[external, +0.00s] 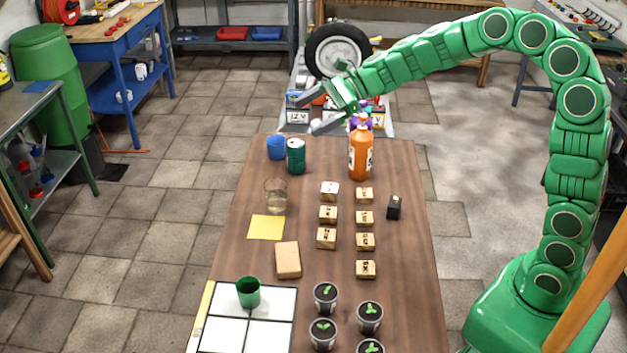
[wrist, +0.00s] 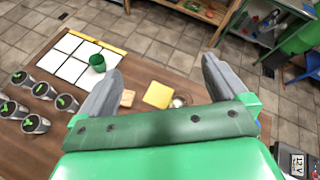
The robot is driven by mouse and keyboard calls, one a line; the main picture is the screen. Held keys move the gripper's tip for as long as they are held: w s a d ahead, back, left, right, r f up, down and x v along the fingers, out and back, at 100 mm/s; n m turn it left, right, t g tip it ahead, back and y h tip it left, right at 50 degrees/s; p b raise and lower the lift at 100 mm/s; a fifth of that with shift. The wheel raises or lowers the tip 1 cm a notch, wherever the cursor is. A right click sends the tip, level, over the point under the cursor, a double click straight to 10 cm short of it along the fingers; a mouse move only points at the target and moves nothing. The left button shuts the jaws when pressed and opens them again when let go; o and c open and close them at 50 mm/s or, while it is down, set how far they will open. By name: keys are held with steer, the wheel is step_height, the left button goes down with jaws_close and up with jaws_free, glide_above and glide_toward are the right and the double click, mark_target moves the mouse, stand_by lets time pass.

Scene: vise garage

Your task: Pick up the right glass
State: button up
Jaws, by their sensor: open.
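A clear glass (external: 276,196) stands upright on the brown table, behind a yellow square; it also shows in the wrist view (wrist: 179,101), close to my right-hand finger. A green cup or glass (external: 248,292) stands on the white tiled board at the front left; it also shows in the wrist view (wrist: 97,63). I cannot tell which of them is the right glass. My gripper (external: 302,114) is open and empty, above the far end of the table. Its two grey fingers also show wide apart in the wrist view (wrist: 162,65).
An orange bottle (external: 360,153), a dark green can (external: 296,156) and a blue cup (external: 275,147) stand at the table's far end. Several wooden blocks (external: 328,214) fill the middle. Potted seedlings (external: 325,297) stand at the front. The yellow square (external: 266,227) lies flat.

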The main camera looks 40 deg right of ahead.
steer(key=w+d+f+m+t, duration=0.2)
steer(key=w+f+m+t, duration=0.15)
steer(key=w+m, duration=0.5)
steer(key=n+g, duration=0.1)
steer(key=n, duration=0.1)
glide_toward(275, 198)
steer(key=shift+h, duration=0.3)
steer(key=w+f, duration=0.1)
steer(key=w, duration=0.1)
steer(key=w+f, duration=0.2)
steer(key=shift+w+d+f, duration=0.1)
steer(key=shift+w+f, duration=0.05)
steer(key=shift+f, duration=0.15)
steer(key=shift+x, duration=1.2)
steer(key=x, duration=0.4)
steer(key=shift+s+f, duration=0.2)
steer(key=shift+s, duration=0.05)
steer(key=shift+x, duration=0.75)
steer(key=shift+r, duration=0.15)
steer(key=shift+c, duration=0.5)
steer(key=c, duration=1.2)
steer(key=shift+r, duration=0.2)
steer(key=shift+c, duration=0.2)
